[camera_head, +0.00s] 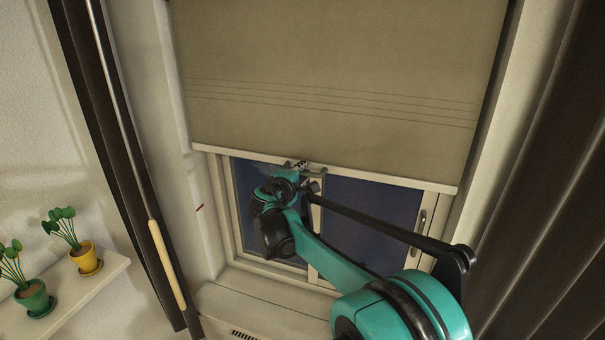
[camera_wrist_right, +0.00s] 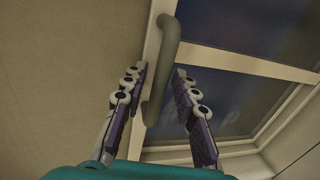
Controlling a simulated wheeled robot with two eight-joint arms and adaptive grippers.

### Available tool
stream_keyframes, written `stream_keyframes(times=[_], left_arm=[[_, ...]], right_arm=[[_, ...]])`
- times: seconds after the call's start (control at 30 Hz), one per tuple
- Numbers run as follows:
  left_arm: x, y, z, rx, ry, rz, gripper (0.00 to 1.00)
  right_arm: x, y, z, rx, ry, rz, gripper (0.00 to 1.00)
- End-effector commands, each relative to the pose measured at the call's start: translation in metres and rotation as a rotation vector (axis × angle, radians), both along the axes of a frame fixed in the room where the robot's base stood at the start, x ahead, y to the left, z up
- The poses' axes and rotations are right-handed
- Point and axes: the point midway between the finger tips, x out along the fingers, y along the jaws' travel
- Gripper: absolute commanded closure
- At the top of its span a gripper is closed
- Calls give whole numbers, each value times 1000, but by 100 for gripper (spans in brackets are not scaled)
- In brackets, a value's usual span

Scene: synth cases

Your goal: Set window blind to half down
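The beige window blind (camera_head: 330,80) hangs over the upper part of the window, with window showing below its pale bottom bar (camera_head: 380,178). A small handle (camera_head: 317,169) sits at the middle of that bar. In the right wrist view, the handle (camera_wrist_right: 165,65) is a grey curved bar beside the blind fabric (camera_wrist_right: 65,70). My right gripper (camera_head: 299,168) is at the handle, its arm partly covering it. In the wrist view, the right gripper (camera_wrist_right: 160,90) is open, its fingers spread, with the handle between them and visible gaps. My left gripper is out of view.
The white-framed window (camera_head: 365,215) has dark panes. Dark curtains hang at the right (camera_head: 550,190) and left (camera_head: 85,90). A shelf (camera_head: 90,290) at lower left holds a yellow pot (camera_head: 87,259) and a green pot (camera_head: 35,299) with plants. A sill (camera_head: 260,310) runs below the window.

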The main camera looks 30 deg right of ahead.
Motion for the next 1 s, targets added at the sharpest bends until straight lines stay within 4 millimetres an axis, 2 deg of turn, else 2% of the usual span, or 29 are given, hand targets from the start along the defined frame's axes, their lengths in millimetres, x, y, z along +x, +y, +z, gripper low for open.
stream_keyframes(times=[0.03, 0.07, 0.1, 0.33, 0.47, 0.57, 0.67, 1.0], left_arm=[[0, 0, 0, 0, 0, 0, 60], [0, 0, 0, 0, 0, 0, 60], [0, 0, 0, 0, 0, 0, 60], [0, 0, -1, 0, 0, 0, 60], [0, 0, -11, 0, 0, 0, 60], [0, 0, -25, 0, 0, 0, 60], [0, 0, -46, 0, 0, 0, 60], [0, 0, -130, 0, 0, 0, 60]], right_arm=[[0, 0, 0, 0, 0, 0, 90], [0, 0, 0, 0, 0, 0, 98], [0, 0, 0, 0, 0, 0, 100], [0, 0, -1, 0, 0, 0, 100], [0, 0, -13, 0, 0, 0, 100], [0, 0, -31, 0, 0, 0, 100], [0, 0, -58, 0, 0, 0, 100], [0, 0, -168, 1, 0, 0, 100]])
